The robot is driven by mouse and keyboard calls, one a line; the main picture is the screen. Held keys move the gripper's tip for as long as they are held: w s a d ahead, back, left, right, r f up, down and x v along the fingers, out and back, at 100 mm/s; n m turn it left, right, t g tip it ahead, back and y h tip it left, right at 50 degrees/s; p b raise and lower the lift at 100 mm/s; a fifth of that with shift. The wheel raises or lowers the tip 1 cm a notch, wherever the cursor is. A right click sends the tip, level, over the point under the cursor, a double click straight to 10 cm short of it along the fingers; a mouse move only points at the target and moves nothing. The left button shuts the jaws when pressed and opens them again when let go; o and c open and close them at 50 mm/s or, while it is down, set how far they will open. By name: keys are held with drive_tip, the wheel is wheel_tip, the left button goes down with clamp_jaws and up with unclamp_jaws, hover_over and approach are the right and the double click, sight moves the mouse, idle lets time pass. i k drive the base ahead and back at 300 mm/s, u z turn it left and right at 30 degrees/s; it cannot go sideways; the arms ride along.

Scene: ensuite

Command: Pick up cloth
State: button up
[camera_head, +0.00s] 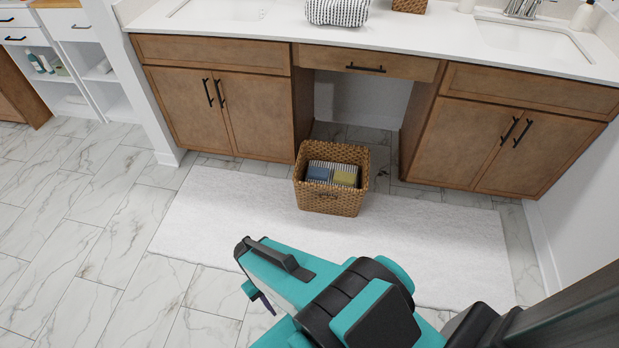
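A woven wicker basket (330,202) stands on the white rug in front of the vanity's open knee space. Inside it lie a folded blue cloth (320,173), a folded yellow cloth (345,178) and a black-and-white striped cloth (330,166) around them. Another black-and-white patterned cloth (338,11) lies on the countertop, cut off by the top edge. My teal and black arm reaches in from the bottom, nearer than the basket and apart from it. A small dark part of my gripper (262,298) shows below the arm; its fingers are mostly hidden.
The white rug (450,237) lies on the marble tile floor (75,215), which is clear at left. The wooden vanity (225,105) with a white counter spans the back. An open white shelf (90,75) with bottles stands at upper left. A white wall is at right.

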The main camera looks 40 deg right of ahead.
sight(316, 173)
drive_tip(key=z, duration=0.05)
drive_tip(key=i, duration=1)
drive_tip(key=u, duration=0.1)
